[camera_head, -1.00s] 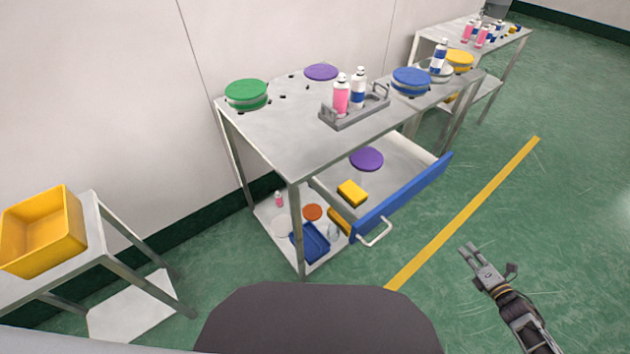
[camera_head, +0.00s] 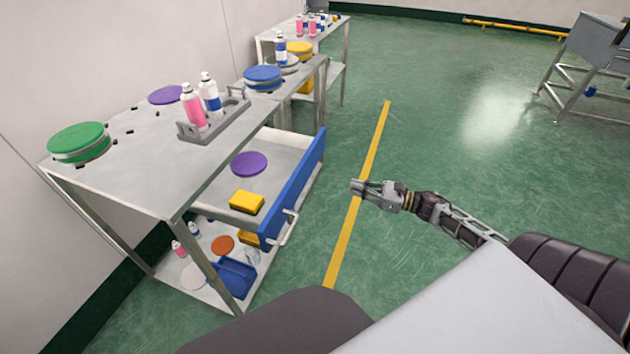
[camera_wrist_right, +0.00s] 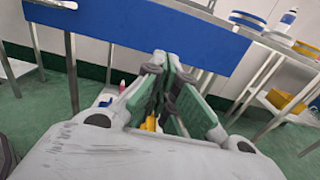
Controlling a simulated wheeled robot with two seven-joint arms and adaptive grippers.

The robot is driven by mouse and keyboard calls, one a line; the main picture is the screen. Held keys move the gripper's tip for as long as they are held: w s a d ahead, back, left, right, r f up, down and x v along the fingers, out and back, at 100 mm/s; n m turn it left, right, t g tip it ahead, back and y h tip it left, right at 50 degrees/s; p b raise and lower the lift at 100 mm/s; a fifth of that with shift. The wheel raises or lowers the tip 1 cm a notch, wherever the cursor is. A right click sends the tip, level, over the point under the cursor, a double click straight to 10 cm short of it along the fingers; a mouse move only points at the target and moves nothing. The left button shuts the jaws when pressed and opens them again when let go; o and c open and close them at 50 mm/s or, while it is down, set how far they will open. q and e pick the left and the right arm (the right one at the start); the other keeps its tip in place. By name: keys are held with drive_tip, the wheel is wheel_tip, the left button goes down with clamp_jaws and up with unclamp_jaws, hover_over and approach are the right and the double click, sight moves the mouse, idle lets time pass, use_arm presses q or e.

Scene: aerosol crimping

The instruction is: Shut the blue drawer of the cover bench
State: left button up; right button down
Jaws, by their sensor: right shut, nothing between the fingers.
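The blue drawer (camera_head: 298,190) of the cover bench (camera_head: 140,175) is pulled out, with its blue front facing right and a pale handle (camera_head: 288,228) on it. Inside lie a purple disc (camera_head: 249,164) and a yellow box (camera_head: 246,202). My right gripper (camera_head: 356,187) is shut and empty, to the right of the drawer front and apart from it. In the right wrist view the gripper (camera_wrist_right: 163,75) points at the blue drawer front (camera_wrist_right: 140,28), and part of the handle shows at top left. My left gripper is not in view.
On the bench top stand a green-lidded tub (camera_head: 79,143), a purple disc (camera_head: 166,94) and a grey tray (camera_head: 214,124) with bottles. The lower shelf holds a blue bin (camera_head: 236,275). Open green floor with a yellow line (camera_head: 358,205) lies to the right.

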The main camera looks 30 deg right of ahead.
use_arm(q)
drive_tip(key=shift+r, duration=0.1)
use_arm(e)
drive_tip(key=shift+w, duration=0.1)
drive_tip(key=b, duration=0.1)
approach(308, 175)
drive_tip(key=shift+x, duration=1.1)
drive_tip(key=shift+b+x, duration=0.3)
drive_tip(key=shift+x, duration=2.05)
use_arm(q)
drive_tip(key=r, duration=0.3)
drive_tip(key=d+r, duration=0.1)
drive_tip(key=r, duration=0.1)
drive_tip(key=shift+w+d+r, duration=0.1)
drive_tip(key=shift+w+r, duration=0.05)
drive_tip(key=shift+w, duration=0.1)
use_arm(e)
drive_tip(key=shift+a+r, duration=0.15)
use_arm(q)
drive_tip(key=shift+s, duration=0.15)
use_arm(e)
drive_tip(key=shift+a, duration=0.1)
